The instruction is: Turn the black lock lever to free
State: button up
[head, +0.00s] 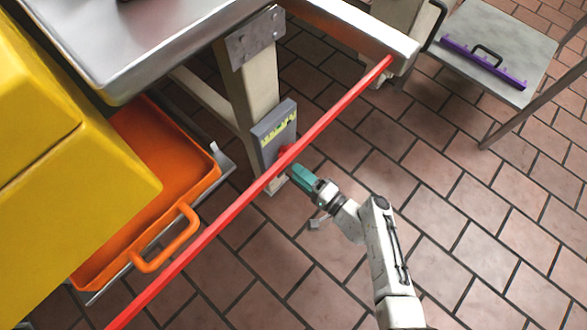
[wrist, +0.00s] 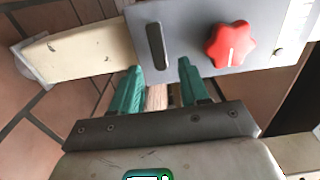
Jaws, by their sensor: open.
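A grey panel (wrist: 190,30) fills the top of the wrist view, with a dark upright lever-like piece (wrist: 156,46) left of a red star knob (wrist: 231,43). I cannot tell from its look how the dark piece is set. My gripper (wrist: 159,67) is open and empty, its teal fingers just below the panel, either side of the dark piece. I cannot tell whether they touch the panel. In the head view the panel (head: 265,131) is on the table leg, with yellow marks; my gripper (head: 291,170) is at its lower right. The dark piece is not visible there.
A long red bar (head: 340,105) crosses in front of the panel, above my gripper in the picture. An orange tray (head: 180,165) and yellow body (head: 75,150) stand left. A grey table (head: 515,50) with a purple-edged tool is far right. Tiled floor is open at right.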

jog(key=shift+x, duration=1.65)
grip_shut()
